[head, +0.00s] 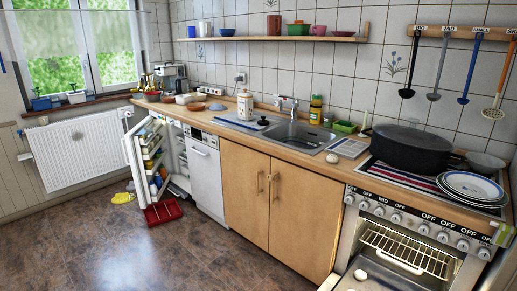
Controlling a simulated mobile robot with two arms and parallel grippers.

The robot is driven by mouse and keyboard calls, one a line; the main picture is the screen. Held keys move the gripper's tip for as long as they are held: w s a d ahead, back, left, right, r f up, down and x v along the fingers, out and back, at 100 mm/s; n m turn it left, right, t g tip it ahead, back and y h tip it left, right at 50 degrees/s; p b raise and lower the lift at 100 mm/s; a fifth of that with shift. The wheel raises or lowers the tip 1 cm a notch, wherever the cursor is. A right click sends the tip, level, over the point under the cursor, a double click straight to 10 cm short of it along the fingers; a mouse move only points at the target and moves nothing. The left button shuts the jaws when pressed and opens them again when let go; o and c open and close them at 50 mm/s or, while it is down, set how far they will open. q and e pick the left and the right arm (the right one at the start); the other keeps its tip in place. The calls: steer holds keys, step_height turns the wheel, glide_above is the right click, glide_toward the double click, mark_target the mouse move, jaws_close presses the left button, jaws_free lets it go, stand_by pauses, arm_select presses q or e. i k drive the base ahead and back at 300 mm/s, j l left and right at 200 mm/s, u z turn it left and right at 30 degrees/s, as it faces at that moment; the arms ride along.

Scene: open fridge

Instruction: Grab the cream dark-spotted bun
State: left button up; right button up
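A small cream, round, bun-like thing (332,158) sits on the wooden counter, near its front edge, between the sink and the stove. Another small pale round thing (360,274) is low at the bottom, by the opened oven door. Both are too small to make out dark spots, so I cannot tell which is the bun. Neither of my grippers is in the head view.
The oven is open, with a wire rack (405,250) inside. A large black pot (418,148) and stacked plates (470,187) stand on the stove. The fridge door (132,165) stands open at left, a red tray (163,212) below. The brown floor (150,258) is mostly clear.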

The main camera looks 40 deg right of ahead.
mark_target(332, 158)
steer(key=i+j+z, duration=0.1)
steer(key=i, duration=0.65)
steer(key=i+j, duration=0.1)
steer(key=i, duration=0.6)
steer(key=l+z, duration=0.05)
